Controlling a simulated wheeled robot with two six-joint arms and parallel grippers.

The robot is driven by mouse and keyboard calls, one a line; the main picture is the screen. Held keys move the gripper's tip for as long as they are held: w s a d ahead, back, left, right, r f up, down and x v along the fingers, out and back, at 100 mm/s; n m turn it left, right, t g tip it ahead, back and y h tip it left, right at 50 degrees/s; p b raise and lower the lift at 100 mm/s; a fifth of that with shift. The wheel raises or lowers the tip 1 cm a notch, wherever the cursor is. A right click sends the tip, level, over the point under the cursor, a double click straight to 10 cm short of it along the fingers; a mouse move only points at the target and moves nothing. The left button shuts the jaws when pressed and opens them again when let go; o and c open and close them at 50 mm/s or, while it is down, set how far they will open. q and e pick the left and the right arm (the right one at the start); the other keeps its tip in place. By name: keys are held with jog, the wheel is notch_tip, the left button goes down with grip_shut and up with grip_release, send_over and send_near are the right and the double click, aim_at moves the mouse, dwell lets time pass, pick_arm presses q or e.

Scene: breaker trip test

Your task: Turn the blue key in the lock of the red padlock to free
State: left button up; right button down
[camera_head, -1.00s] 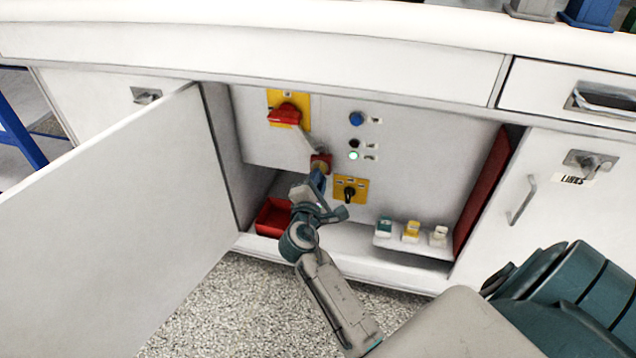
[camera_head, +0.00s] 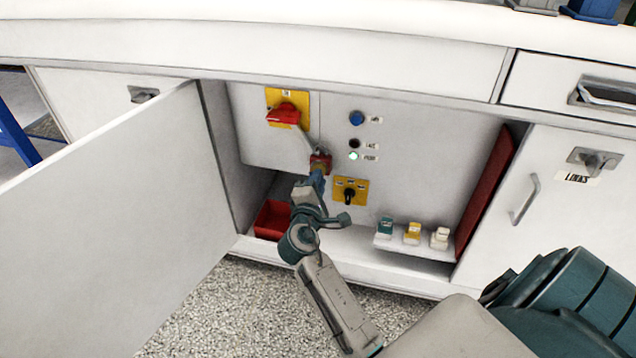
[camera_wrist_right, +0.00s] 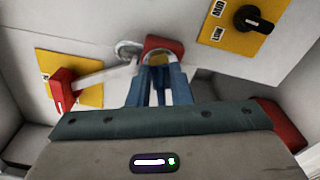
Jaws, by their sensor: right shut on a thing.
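The red padlock (camera_head: 320,160) hangs at the lower end of a pale hasp arm below the red switch handle (camera_head: 284,114). In the right wrist view the padlock (camera_wrist_right: 165,43) shows its red body, a brass-coloured lock face and part of a grey shackle. My right gripper (camera_head: 318,178) reaches up to the lock face from below. In the right wrist view its two blue-grey fingers (camera_wrist_right: 158,88) are shut on a narrow piece at the lock, which I take for the blue key; the fingers mostly hide it. My left gripper is not in view.
The open cabinet door (camera_head: 110,210) stands at left. A yellow selector switch (camera_head: 350,191) sits just right of my gripper. A red bin (camera_head: 272,219) stands below left. A small shelf (camera_head: 412,246) holds green, yellow and white pieces. A red panel (camera_head: 485,192) lines the right side.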

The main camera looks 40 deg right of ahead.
jog(key=shift+f+m+b, duration=0.2)
jog(key=shift+m+b, duration=0.3)
jog(key=shift+b, duration=0.05)
jog(key=shift+m+b, duration=0.3)
jog(key=shift+m, duration=0.2)
jog(key=shift+r, duration=0.1)
jog(key=shift+b, duration=0.35)
jog(key=c, duration=1.8)
grip_release()
jog(key=shift+m, duration=0.4)
jog(key=o, duration=0.6)
jog(key=shift+c, duration=0.2)
